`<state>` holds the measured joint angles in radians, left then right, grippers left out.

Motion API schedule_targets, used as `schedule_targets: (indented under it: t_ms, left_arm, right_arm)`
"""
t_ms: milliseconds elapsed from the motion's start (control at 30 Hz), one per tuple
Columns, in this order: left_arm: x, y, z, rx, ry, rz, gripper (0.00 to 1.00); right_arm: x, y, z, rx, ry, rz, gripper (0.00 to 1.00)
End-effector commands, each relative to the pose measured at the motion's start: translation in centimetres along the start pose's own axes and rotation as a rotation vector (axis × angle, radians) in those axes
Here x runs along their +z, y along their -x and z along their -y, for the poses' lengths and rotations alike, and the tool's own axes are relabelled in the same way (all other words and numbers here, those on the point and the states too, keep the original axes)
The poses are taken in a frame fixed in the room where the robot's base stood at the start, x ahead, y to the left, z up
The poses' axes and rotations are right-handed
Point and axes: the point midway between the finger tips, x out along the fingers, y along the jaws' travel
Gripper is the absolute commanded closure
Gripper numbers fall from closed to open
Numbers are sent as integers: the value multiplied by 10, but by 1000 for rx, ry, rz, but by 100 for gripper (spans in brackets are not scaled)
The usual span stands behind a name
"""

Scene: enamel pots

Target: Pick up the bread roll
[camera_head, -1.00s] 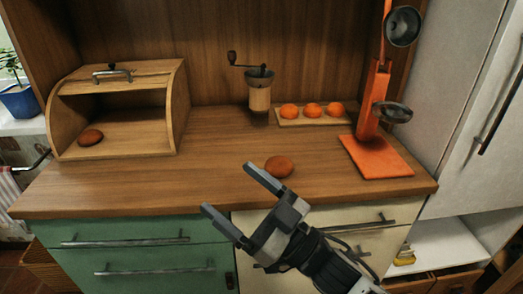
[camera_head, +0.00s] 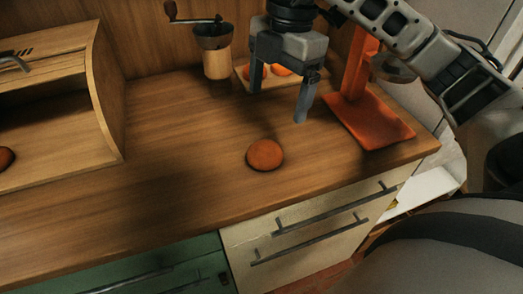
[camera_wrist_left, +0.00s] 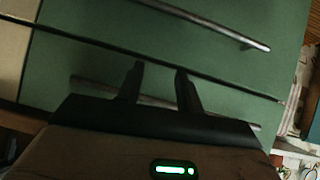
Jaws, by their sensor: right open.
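A round brown bread roll (camera_head: 265,155) lies on the wooden counter near its front edge, in the head view. A second brown roll (camera_head: 5,158) sits inside the open wooden bread box, cut by the picture's left edge. My right gripper (camera_head: 279,105) is open and empty, fingers pointing down, above the counter behind and slightly right of the roll on the counter. It does not touch that roll. My left gripper (camera_wrist_left: 161,72) shows only in the left wrist view, its two fingers apart with nothing between them, in front of green drawer fronts.
A coffee grinder (camera_head: 213,52) stands at the back. A board (camera_head: 268,85) with orange fruit is partly hidden behind my right gripper. An orange stand (camera_head: 372,122) is at the right, and the bread box (camera_head: 108,90) at the left. The counter around the roll is clear.

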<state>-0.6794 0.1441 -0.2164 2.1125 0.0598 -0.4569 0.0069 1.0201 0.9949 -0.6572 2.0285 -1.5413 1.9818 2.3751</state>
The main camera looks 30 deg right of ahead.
Motion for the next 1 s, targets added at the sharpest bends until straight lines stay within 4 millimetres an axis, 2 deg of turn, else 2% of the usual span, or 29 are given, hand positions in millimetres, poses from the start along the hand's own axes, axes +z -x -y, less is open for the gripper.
schedule_targets:
  t_ms: [100, 300, 567, 800, 1000]
  left_arm:
    - [-1, 0, 0, 2, 2, -6, 64]
    - [-6, 1, -1, 5, 5, -20, 64]
    - [-6, 1, -1, 5, 7, -19, 64]
    - [-5, 1, -1, 3, 7, -15, 64]
    - [-5, 1, -1, 3, 7, -14, 64]
  right_arm:
    - [0, -29, 1, -6, 0, -1, 12]
    - [-1, -62, 0, -2, 3, -3, 12]
    - [-2, -81, 0, -2, 4, -4, 12]
    - [-3, -116, -1, -3, 4, -5, 12]
    - [-3, -124, -2, 0, 5, -5, 12]
